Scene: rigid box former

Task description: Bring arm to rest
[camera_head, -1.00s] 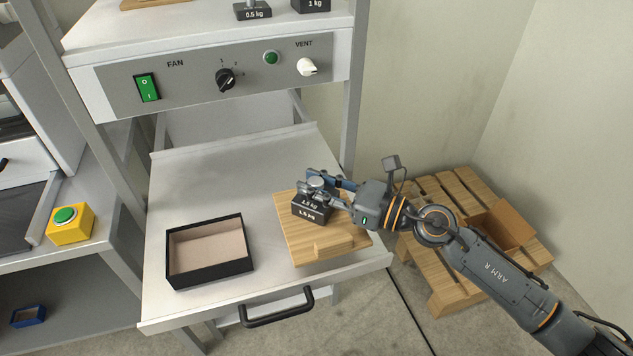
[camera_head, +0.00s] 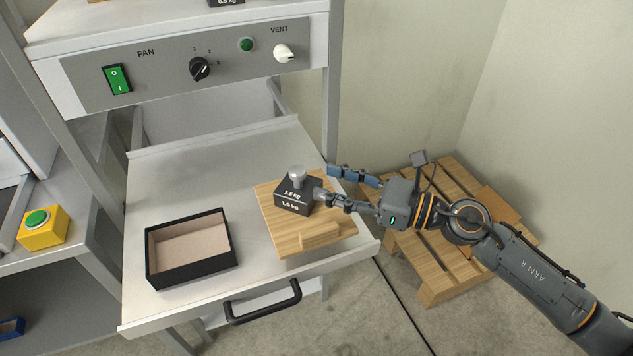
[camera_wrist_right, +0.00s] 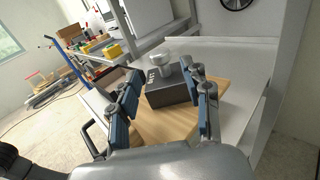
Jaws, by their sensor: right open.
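My right gripper (camera_head: 335,187) is open and empty, just to the right of the dark 1.5 kg weight. The weight (camera_head: 292,196) has a silver knob on top and stands upright on a wooden board (camera_head: 290,238). In the right wrist view the weight (camera_wrist_right: 168,94) sits ahead, beyond and between the open fingers (camera_wrist_right: 160,108), on the board (camera_wrist_right: 165,128). My right arm (camera_head: 530,270) reaches in from the lower right. My left gripper is in neither view.
The board lies on a pulled-out metal drawer (camera_head: 135,305) with a black handle (camera_head: 262,304). An open black box (camera_head: 190,278) lies left of the board. A wooden pallet (camera_head: 440,270) stands on the floor to the right. A yellow button box (camera_head: 42,228) is far left.

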